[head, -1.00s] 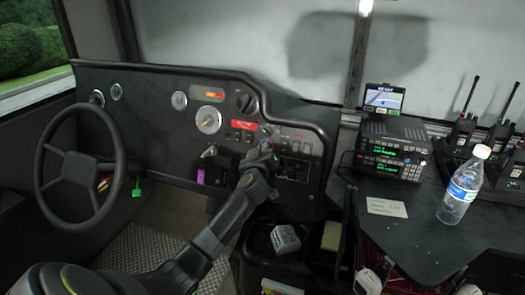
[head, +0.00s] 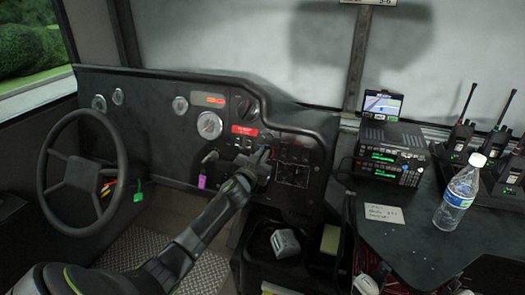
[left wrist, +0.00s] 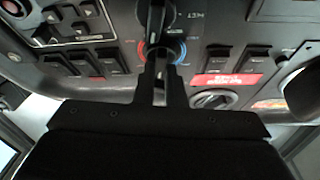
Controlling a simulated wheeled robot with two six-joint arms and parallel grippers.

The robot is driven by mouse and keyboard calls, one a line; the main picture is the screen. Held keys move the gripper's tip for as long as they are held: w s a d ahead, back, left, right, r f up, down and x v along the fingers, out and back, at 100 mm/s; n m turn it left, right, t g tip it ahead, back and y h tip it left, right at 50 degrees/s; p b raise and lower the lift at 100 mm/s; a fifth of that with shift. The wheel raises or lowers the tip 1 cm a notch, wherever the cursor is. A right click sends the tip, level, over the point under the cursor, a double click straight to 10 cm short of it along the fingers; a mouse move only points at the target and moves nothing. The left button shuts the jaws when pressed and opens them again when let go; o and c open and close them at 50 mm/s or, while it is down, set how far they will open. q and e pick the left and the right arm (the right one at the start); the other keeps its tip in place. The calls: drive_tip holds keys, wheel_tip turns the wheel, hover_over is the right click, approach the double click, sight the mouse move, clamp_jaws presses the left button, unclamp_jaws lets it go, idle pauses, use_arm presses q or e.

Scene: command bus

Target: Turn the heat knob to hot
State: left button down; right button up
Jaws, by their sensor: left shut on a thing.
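The heat knob (left wrist: 176,47) is a dark round dial on the dashboard, with a red mark on its left and a blue mark on its right in the left wrist view. My left gripper (left wrist: 162,65) is shut on it, and its fingers cover much of the dial, so I cannot tell exactly where the knob points. In the head view, my left gripper (head: 264,156) reaches the panel right of the red label and hides the knob. My right gripper is not in view.
Another knob (left wrist: 156,14) sits close to the heat knob, with rocker switches (left wrist: 220,58) around. A steering wheel (head: 82,170) stands at left. A radio (head: 390,155), a water bottle (head: 458,195) and handheld radios (head: 462,135) are on the right console.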

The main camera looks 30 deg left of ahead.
use_arm(q)
drive_tip(key=shift+m+h+p, duration=0.5)
drive_tip(key=shift+m+p, duration=0.7)
drive_tip(key=shift+p, duration=0.2)
drive_tip(key=m+h+p, duration=0.1)
drive_tip(key=m+p, duration=0.1)
drive_tip(key=p, duration=0.1)
drive_tip(key=shift+r+m+g+h+p, duration=0.1)
drive_tip(key=shift+m+g+h+p, duration=0.2)
drive_tip(key=shift+m+p, duration=0.7)
drive_tip(key=m+h+p, duration=0.1)
drive_tip(key=m+p, duration=0.2)
drive_tip(key=m+g+h+p, duration=0.1)
drive_tip(key=m+p, duration=0.2)
drive_tip(key=p, duration=0.1)
drive_tip(key=shift+r+g, duration=0.1)
drive_tip(key=shift+g, duration=0.2)
drive_tip(key=m+g+h+p, duration=0.1)
drive_tip(key=m+g+p, duration=0.1)
drive_tip(key=m+p, duration=0.2)
drive_tip(key=shift+m, duration=0.8)
drive_tip(key=shift+f+m+g+p, duration=0.2)
drive_tip(key=shift+m+g+p, duration=0.5)
drive_tip(key=shift+m+p, duration=0.75)
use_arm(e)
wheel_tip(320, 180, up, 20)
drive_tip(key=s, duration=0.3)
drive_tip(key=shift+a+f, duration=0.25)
use_arm(q)
drive_tip(key=shift+m, duration=0.35)
